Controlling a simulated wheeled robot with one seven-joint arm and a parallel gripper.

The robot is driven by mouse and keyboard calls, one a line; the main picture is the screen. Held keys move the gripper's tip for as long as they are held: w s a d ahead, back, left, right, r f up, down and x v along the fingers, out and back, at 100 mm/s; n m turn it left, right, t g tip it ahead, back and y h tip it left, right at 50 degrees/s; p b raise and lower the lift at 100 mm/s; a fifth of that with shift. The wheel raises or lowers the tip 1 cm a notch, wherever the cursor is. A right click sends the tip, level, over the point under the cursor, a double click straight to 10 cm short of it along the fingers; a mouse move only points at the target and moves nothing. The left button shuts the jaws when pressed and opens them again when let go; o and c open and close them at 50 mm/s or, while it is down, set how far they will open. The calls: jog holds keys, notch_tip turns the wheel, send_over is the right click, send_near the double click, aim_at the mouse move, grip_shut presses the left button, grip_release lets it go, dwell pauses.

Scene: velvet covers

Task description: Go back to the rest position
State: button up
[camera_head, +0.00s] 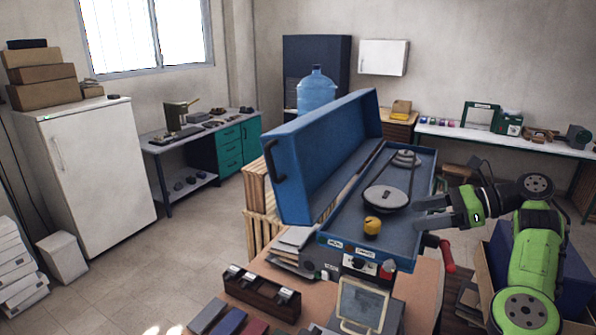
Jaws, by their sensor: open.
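My gripper (432,212) is at the right end of the blue machine box (397,239), just right of its large pulley. It is open, with its two grey fingers pointing left. I see nothing between the fingers. My green and black arm comes in from the right side of the view. The blue box has its long lid (330,150) raised. Inside it are a large grey pulley (385,198), a smaller stepped pulley (405,160) and a belt. A yellow knob (372,226) sits at the near end of the box.
A red handle (446,256) sticks out at the box's right side. The wooden table (420,290) carries a dark rack (262,293), a framed panel (362,306) and colored covers (228,321). A white fridge (92,175) stands at left. The floor (150,260) between is mostly clear.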

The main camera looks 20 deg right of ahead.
jog(key=w+a+n, duration=0.1)
jog(key=a, duration=0.1)
jog(key=w+a+n+g, duration=0.1)
jog(key=a, duration=0.2)
jog(key=w+a+r+n+g+b, duration=0.1)
jog(key=a, duration=0.1)
jog(key=shift+w+a+h, duration=0.1)
jog(key=shift+a+h, duration=0.15)
jog(key=shift+h, duration=0.05)
jog(key=a+f+n+g+h+b, duration=0.1)
jog(key=a+f+n+g+h, duration=0.3)
jog(key=a, duration=0.7)
jog(key=a+f+n+h+b, duration=0.15)
jog(key=a+n, duration=0.35)
jog(key=a, duration=0.7)
jog(key=s+a+f+n+h+b, duration=0.2)
jog(key=s+a+f+n+h, duration=0.25)
jog(key=s+n, duration=0.2)
jog(key=s+d+f+n+t+b, duration=0.1)
jog(key=s+d+f+n, duration=0.1)
jog(key=s, duration=0.7)
jog(key=s+d+f+n+t+b, duration=0.1)
jog(key=s+f+n+t+b, duration=0.1)
jog(key=s+f+n, duration=0.3)
jog(key=s+f, duration=0.1)
jog(key=s, duration=0.3)
jog(key=shift+s+d+f, duration=0.2)
jog(key=shift+d+f, duration=0.2)
